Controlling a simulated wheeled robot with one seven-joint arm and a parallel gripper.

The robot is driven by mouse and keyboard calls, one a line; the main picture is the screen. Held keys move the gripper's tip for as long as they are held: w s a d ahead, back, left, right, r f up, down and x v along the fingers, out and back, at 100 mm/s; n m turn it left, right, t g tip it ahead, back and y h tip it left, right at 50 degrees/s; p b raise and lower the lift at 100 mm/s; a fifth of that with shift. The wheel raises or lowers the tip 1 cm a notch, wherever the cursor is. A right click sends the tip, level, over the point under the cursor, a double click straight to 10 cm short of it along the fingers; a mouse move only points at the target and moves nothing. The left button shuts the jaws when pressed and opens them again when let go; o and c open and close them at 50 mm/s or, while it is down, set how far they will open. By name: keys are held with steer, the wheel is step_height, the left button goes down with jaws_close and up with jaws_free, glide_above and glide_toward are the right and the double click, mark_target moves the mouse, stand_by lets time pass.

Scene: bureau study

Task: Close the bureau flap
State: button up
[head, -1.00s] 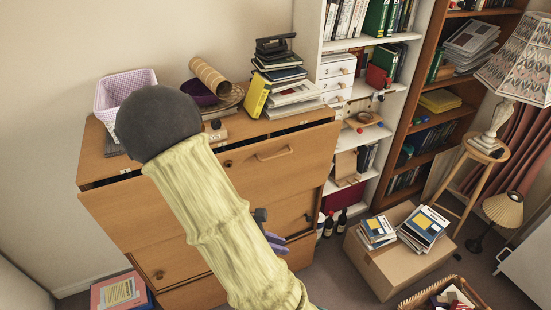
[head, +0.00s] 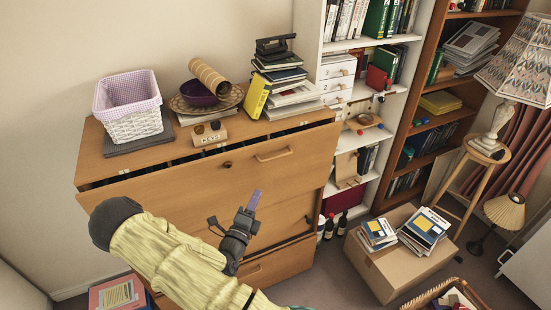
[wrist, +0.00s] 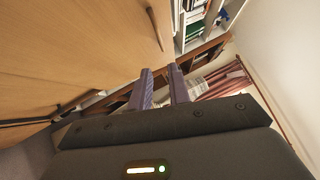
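The wooden bureau (head: 296,258) stands against the wall. Its flap (head: 190,185) is almost upright but leans outward, with a dark gap along its top edge. The flap has a bar handle (head: 274,155) and a round knob (head: 227,164). My gripper (head: 255,200) is in front of the flap, below the handle, with its purple fingers pointing up. In the wrist view the two fingers (wrist: 159,78) are apart with nothing between them. The flap's wood (wrist: 75,45) fills the left there, with the handle (wrist: 155,28) ahead. I cannot tell whether the gripper touches it. My arm hides the flap's lower left.
A basket (head: 133,122), a bowl (head: 203,94) and a stack of books (head: 285,85) stand on top of the bureau. A cardboard box (head: 385,272) with books is on the floor to the right. Bottles (head: 335,225) stand between the bureau and shelves.

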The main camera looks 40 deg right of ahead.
mark_target(275, 158)
steer(key=shift+d, duration=0.1)
steer(key=p+x, duration=0.6)
steer(key=x, duration=1.1)
steer(key=shift+w+d+r, duration=0.1)
steer(key=shift+w, duration=0.05)
jaws_close()
